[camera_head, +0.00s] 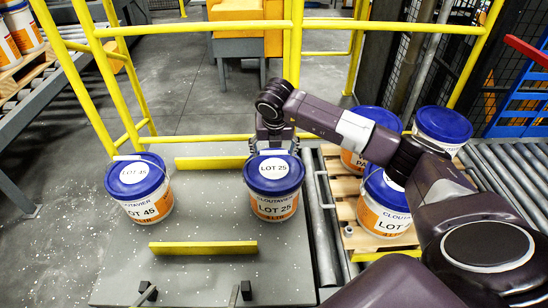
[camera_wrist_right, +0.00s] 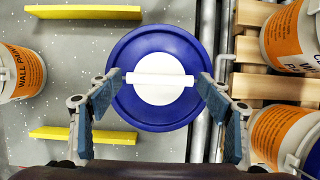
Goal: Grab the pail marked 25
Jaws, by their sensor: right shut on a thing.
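The pail marked 25 (camera_head: 274,201) is white with an orange band and a blue lid labelled LOT 25. It stands upright on the grey platform (camera_head: 210,278), near its right edge. My right gripper (camera_head: 271,149) is at the far side of its lid in the head view. In the right wrist view, the fingers (camera_wrist_right: 160,86) are shut on this pail (camera_wrist_right: 158,48), one at each end of its white handle grip (camera_wrist_right: 160,80). Whether its bottom still touches the platform is hard to tell.
A similar pail marked 45 (camera_head: 141,196) stands on the platform's left part. Several pails stand on a wooden pallet (camera_head: 347,213) at the right, under my right arm. Yellow rails (camera_head: 195,28) run behind.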

